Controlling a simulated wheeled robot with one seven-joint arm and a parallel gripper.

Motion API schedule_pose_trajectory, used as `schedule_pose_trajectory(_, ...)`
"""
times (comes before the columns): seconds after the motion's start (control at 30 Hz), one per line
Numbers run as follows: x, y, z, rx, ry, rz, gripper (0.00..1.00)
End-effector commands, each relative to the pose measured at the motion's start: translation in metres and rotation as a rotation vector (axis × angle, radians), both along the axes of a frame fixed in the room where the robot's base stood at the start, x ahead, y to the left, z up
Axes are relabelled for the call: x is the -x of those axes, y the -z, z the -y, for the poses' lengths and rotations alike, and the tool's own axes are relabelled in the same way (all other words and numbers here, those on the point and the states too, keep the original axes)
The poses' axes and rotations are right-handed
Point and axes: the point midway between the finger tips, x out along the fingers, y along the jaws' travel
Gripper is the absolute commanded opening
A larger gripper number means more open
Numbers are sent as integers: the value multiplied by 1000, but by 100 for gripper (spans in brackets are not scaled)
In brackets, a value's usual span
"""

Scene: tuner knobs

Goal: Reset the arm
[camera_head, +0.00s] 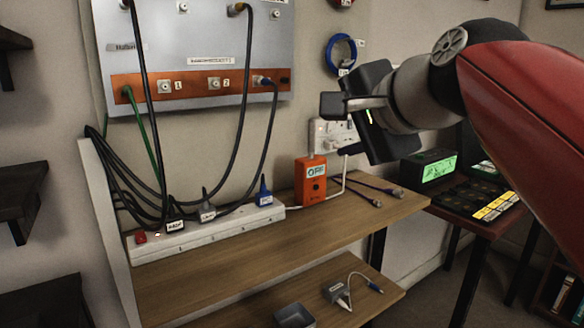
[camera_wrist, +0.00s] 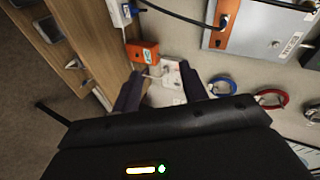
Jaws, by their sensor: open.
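My gripper (camera_head: 338,125) is in the upper right of the head view, in the air above the wooden shelf and in front of the wall. Its two dark fingers point left and stand apart, with nothing seen between them. In the wrist view my gripper (camera_wrist: 168,92) shows two spread fingers, with a white wall socket (camera_wrist: 168,80) visible beyond the gap. The socket (camera_head: 330,134) is partly hidden behind my gripper in the head view. My red and grey arm comes in from the right.
A grey panel with an orange strip (camera_head: 200,84) hangs on the wall, with black cables to a white strip (camera_head: 205,233). An orange box (camera_head: 310,180) stands on the wooden shelf (camera_head: 340,222). A blue cable coil (camera_head: 341,54) hangs nearby. A green-lit device (camera_head: 438,168) stands at right.

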Motion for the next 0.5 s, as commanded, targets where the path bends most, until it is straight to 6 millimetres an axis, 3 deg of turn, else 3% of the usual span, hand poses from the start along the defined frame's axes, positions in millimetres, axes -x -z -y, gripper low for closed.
schedule_pose_trajectory(0.1, 25, 81, 18, 263, -61, -67, 43)
schedule_pose_trajectory(0.3, 83, 215, 51, 703, -269, -193, 43)
schedule_pose_trajectory(0.4, 112, 268, 63, 864, -388, -248, 43)
schedule_pose_trajectory(0.5, 135, 305, 73, 973, -485, -286, 43)
